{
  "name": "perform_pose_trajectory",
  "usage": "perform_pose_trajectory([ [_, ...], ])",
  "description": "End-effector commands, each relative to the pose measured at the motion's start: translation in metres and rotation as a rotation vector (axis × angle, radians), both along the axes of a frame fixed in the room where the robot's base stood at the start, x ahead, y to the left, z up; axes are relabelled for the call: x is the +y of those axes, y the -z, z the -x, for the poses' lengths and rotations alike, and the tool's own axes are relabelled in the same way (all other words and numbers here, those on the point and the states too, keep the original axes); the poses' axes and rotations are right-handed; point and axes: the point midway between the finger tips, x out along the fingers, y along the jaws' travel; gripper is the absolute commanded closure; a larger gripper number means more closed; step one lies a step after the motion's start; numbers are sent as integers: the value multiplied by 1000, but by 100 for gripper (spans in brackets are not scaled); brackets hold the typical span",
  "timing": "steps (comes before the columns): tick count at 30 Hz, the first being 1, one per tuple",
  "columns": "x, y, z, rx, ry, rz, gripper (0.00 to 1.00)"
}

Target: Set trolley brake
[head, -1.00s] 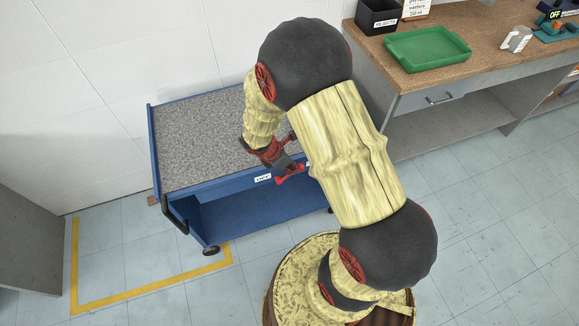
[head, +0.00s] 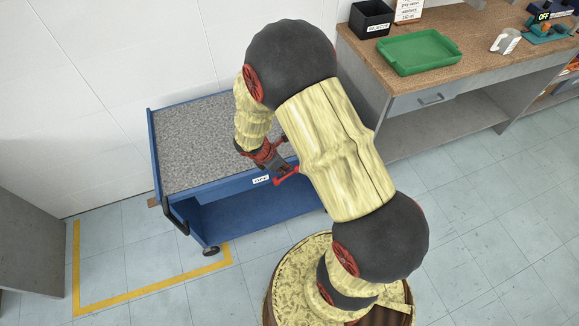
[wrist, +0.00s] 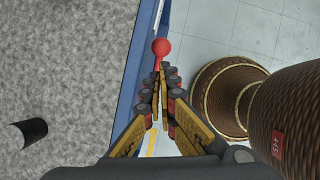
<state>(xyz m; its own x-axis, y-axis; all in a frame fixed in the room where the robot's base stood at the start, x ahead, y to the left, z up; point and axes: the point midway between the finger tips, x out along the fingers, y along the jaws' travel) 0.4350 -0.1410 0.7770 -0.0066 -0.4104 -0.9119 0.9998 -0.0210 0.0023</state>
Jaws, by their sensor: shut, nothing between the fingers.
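The blue trolley (head: 175,194) stands against the wall, with a grey speckled top (head: 190,135). A small white label (head: 261,180) on its front edge seems to read OFF. A red lever (head: 287,176) sits at that edge, right of the label. Its round red knob (wrist: 161,47) shows in the wrist view, over the blue edge (wrist: 140,70). My gripper (head: 278,169) is at the front edge beside the lever. In the wrist view my gripper (wrist: 160,73) is shut and empty, its tips just short of the knob or touching it; I cannot tell which. My arm hides the trolley's right end.
A workbench (head: 470,62) stands to the right, with a green tray (head: 420,52) and a black bin (head: 371,18) on it. Yellow floor tape (head: 150,290) runs in front of the trolley.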

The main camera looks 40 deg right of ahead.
Motion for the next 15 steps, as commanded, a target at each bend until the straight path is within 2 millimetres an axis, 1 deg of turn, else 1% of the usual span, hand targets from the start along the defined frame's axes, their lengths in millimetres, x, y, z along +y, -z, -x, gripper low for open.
perform_pose_trajectory([
  [1,4,-18,-1,-3,-3,1,100],
  [6,17,-52,1,-1,-2,0,100],
  [9,23,-68,1,-2,-1,0,100],
  [12,27,-80,1,-1,-2,0,100],
  [15,30,-88,2,0,0,0,100],
])
